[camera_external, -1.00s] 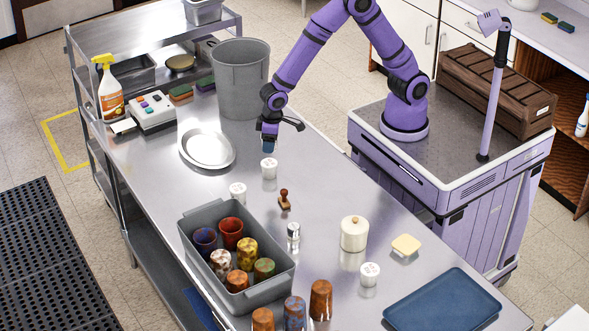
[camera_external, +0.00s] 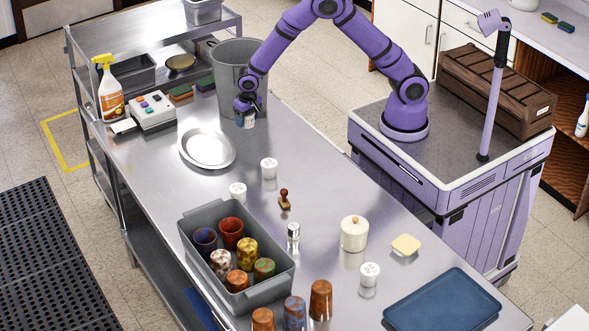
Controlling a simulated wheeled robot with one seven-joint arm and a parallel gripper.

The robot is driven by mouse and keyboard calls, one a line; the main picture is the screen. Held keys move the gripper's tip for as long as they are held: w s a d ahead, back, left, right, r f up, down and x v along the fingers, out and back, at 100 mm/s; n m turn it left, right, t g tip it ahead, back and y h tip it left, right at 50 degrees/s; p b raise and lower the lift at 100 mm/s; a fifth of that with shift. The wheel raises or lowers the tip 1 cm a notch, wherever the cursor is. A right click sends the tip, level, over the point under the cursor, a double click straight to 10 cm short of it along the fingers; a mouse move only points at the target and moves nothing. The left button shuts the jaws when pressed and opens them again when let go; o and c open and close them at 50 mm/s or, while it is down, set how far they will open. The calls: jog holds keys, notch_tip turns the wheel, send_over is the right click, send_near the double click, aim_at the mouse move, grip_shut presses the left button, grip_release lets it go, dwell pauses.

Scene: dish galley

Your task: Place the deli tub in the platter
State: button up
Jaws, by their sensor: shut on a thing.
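My gripper (camera_external: 246,114) is shut on a small tub (camera_external: 246,122), mostly hidden by the fingers, with a bluish and whitish side showing. It appears to be the deli tub, though it is too small to be sure. The gripper holds it above the steel table, in front of the grey bin and up and right of the platter. The platter (camera_external: 186,160) is a round, shiny silver dish lying flat and empty on the table.
A tall grey bin (camera_external: 228,68) stands close behind my gripper. White cups (camera_external: 269,169) and a wooden stamp (camera_external: 285,200) stand nearer. A grey crate (camera_external: 262,296) holds several coloured cups. A button box (camera_external: 153,112) and spray bottle (camera_external: 110,95) stand left of the platter.

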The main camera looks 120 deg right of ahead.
notch_tip(320, 180, down, 4)
jog(key=shift+f, duration=0.1)
jog(key=shift+w+d+f, duration=0.1)
jog(key=shift+w+f, duration=0.05)
jog(key=shift+w, duration=0.15)
send_over(205, 149)
jog(key=shift+s+a+f, duration=0.2)
jog(key=shift+s+f, duration=0.1)
jog(key=shift+f, duration=0.4)
jog(key=shift+w+d+f, duration=0.1)
jog(key=shift+w+f, duration=0.05)
jog(key=shift+w, duration=0.05)
jog(key=shift+f, duration=1.6)
jog(key=shift+f, duration=0.1)
jog(key=o, duration=1)
jog(key=shift+c, duration=0.2)
